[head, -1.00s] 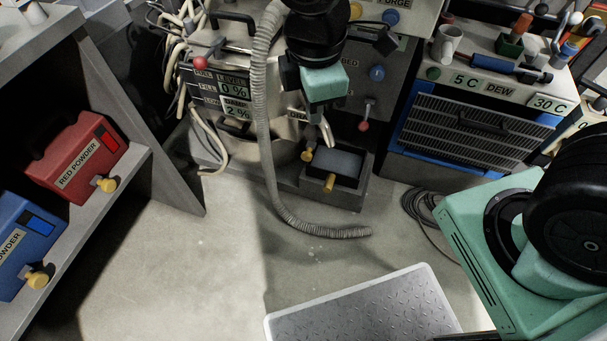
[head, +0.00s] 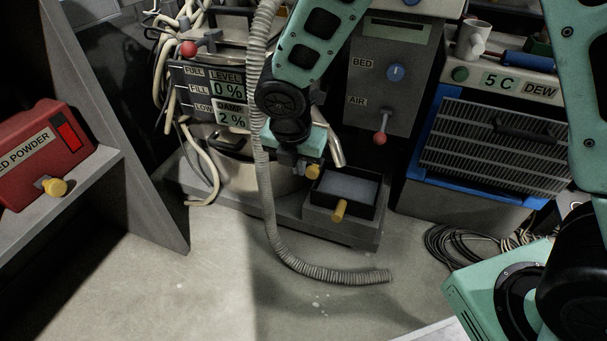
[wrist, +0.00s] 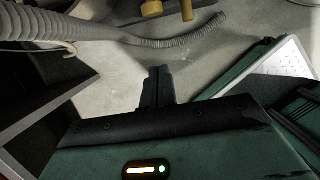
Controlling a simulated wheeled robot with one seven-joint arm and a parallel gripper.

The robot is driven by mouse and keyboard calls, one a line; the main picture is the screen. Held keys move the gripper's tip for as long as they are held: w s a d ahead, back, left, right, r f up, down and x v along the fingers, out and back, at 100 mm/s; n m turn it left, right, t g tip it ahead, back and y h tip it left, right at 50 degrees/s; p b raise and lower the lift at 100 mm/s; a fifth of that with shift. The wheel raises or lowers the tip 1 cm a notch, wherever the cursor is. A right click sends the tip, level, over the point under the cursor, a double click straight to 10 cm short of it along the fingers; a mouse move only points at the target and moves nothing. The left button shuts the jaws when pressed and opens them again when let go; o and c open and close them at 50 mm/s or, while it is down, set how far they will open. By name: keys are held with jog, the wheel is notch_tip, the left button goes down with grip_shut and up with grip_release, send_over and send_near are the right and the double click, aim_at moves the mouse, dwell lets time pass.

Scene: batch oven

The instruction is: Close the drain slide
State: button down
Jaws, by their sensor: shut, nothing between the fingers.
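The drain slide shows as a yellow knob (head: 313,171) beside the metal spout (head: 336,150), low on the machine's front in the head view. Two yellow knobs show at the top of the wrist view; the left one (wrist: 151,9) looks like the slide knob. My gripper (wrist: 160,72) is shut and empty, its fingers over bare floor in the wrist view. In the head view its teal body is just left of the slide knob, and its fingertips are hard to make out. I cannot tell whether they touch the knob. The slide's own plate is hidden.
A dark tray (head: 366,210) with a yellow handle (head: 339,210) and pale contents sits below the spout. A grey corrugated hose (head: 268,205) hangs close by my gripper and curls onto the floor. A shelf with a red powder box (head: 40,165) is left.

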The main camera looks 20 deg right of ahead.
aim_at(313, 166)
jog(key=w+d+f+b, duration=0.3)
jog(key=w+f+b, duration=0.2)
jog(key=f, duration=0.3)
jog(key=shift+d+f+b, duration=0.3)
jog(key=shift+d+b, duration=0.05)
jog(key=shift+b, duration=0.55)
jog(key=w+p, duration=0.1)
jog(key=w+d+p, duration=0.2)
jog(key=shift+r, duration=0.25)
jog(key=shift+w+d+f+p, duration=0.25)
jog(key=shift+w+d+p, duration=0.2)
